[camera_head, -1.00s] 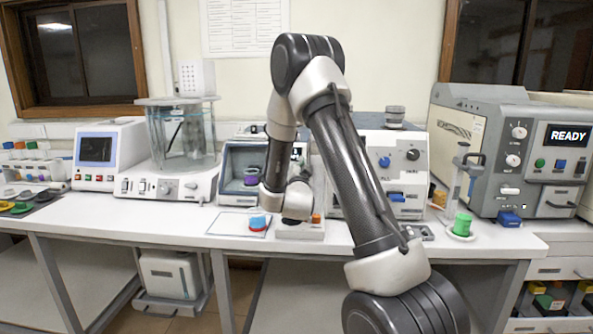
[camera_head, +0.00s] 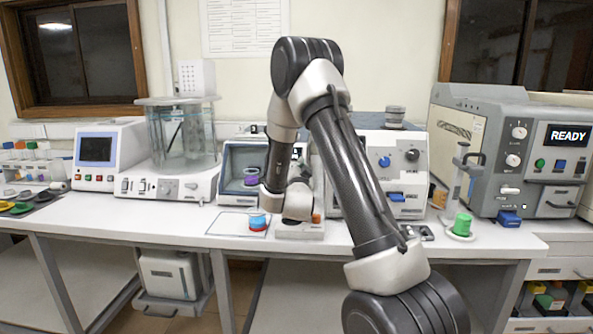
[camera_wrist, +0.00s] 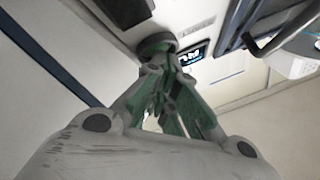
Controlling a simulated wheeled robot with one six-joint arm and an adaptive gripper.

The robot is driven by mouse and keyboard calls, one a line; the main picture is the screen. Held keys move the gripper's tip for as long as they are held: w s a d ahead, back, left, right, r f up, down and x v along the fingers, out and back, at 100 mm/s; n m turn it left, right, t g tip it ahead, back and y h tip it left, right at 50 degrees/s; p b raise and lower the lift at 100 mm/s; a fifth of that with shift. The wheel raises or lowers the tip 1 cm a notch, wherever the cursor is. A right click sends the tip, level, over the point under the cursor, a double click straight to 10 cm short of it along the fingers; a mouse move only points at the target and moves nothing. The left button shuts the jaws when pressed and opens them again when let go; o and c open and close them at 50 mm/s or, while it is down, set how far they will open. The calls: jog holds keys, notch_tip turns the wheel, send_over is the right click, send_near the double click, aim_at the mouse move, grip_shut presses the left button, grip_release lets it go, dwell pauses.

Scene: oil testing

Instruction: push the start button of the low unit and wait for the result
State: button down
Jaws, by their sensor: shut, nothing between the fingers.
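A low white unit (camera_head: 300,229) sits at the bench's front edge in the head view, mostly behind my arm, with a small orange part (camera_head: 316,219) on top. I cannot make out its start button there. In the wrist view my gripper (camera_wrist: 162,62) is shut and empty. Its green and grey fingers reach toward a dark round part (camera_wrist: 157,43) on a pale housing, beside a small display (camera_wrist: 192,52) with cyan characters I cannot read. I cannot tell whether the fingertips touch the round part. In the head view the gripper is hidden by my arm.
A large grey tester (camera_head: 500,150) shows READY. Several instruments line the back of the bench.

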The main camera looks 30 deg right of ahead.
jog(key=shift+s+a+r, duration=0.35)
jog(key=shift+s+r, duration=0.15)
jog(key=shift+s, duration=0.05)
jog(key=shift+s+a+r, duration=0.55)
jog(key=shift+s+r, duration=0.2)
jog(key=shift+s, duration=0.1)
jog(key=shift+s+a+r, duration=0.55)
jog(key=shift+s+r, duration=0.2)
jog(key=shift+s, duration=0.05)
jog(key=s+a+r+n+g+y, duration=0.4)
jog(key=s+a+n+y, duration=0.4)
jog(key=s+a+y, duration=0.1)
jog(key=s+f+n+g, duration=0.2)
jog(key=s+n+g, duration=0.4)
jog(key=s, duration=2.3)
jog(key=a+g, duration=0.1)
jog(key=g, duration=0.1)
jog(key=shift+s+g+y, duration=0.3)
jog(key=shift+g+y, duration=0.1)
